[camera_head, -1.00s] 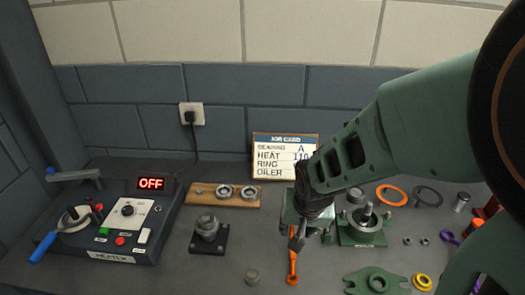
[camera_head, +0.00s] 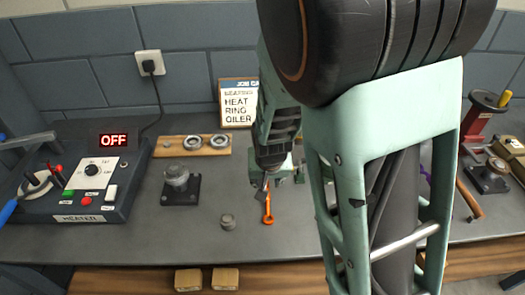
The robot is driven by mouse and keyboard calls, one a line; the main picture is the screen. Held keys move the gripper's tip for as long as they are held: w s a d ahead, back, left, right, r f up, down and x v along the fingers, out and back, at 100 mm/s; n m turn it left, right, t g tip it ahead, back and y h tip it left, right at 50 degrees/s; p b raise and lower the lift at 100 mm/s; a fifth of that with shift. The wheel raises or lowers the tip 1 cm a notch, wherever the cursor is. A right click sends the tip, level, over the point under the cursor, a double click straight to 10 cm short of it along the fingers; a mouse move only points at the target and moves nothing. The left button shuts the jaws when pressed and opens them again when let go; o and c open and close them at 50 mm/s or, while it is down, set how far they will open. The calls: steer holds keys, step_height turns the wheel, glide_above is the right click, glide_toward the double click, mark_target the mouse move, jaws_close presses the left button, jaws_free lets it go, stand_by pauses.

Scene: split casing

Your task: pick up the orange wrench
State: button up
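The orange wrench (camera_head: 268,208) lies on the grey bench top, its ring end toward the front edge. Its upper part is hidden behind my gripper. My gripper (camera_head: 263,186) points down at the far end of the visible wrench. Its fingertips are small and dark here, and I cannot tell whether they are open, shut or touching the wrench.
A small grey cylinder (camera_head: 228,221) stands left of the wrench. A black-based block (camera_head: 180,187), a wooden board with rings (camera_head: 192,146) and the heater unit (camera_head: 85,190) are further left. A red press (camera_head: 482,115) stands right. My arm hides much of the bench's right half.

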steer(key=shift+b+x, duration=0.3)
steer(key=shift+x, duration=1.25)
steer(key=shift+f, duration=0.25)
steer(key=shift+c, duration=0.5)
jaws_close()
